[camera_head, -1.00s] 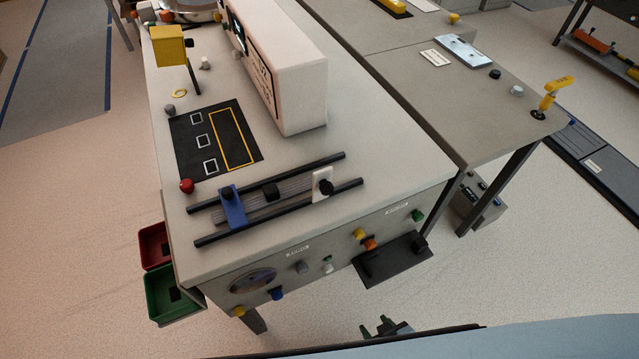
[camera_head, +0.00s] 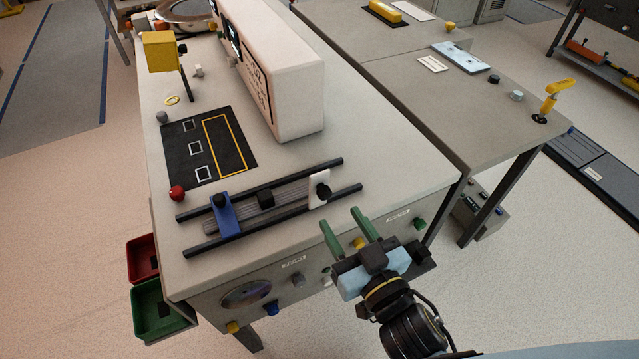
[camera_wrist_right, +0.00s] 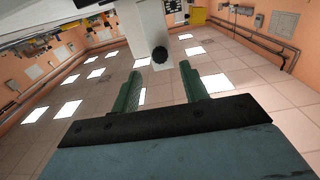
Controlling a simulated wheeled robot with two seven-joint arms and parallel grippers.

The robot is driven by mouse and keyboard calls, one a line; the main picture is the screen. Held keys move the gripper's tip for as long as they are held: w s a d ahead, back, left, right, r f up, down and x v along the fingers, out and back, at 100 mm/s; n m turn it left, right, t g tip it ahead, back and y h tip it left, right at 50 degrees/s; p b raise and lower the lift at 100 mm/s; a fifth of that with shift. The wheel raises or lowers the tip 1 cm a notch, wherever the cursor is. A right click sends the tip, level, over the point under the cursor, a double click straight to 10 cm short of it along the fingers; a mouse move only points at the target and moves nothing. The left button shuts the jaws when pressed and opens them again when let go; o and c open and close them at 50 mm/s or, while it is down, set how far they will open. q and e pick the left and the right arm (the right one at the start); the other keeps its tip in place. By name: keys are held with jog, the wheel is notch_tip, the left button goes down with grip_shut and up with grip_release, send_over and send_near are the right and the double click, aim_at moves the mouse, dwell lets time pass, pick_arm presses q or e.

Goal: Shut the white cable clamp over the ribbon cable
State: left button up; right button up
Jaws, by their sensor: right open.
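The white cable clamp (camera_head: 318,179) with a black knob sits at the right end of two dark rails on the near edge of the bench. The grey ribbon cable (camera_head: 288,194) runs along between the rails. A white plate with a black knob, which looks like the clamp, shows just beyond the fingers in the right wrist view (camera_wrist_right: 145,35). My right gripper (camera_head: 341,218) has green fingers, parted and empty, in front of the bench edge, apart from the clamp. It also shows in the right wrist view (camera_wrist_right: 160,83). My left gripper is out of view.
A blue clamp (camera_head: 225,216) stands at the rails' left end, with a black block (camera_head: 265,199) between the clamps. A white instrument box (camera_head: 290,95) stands behind.

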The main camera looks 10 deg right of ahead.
aim_at(319, 186)
jog(key=x, duration=1)
jog(key=shift+f, duration=0.1)
grip_shut()
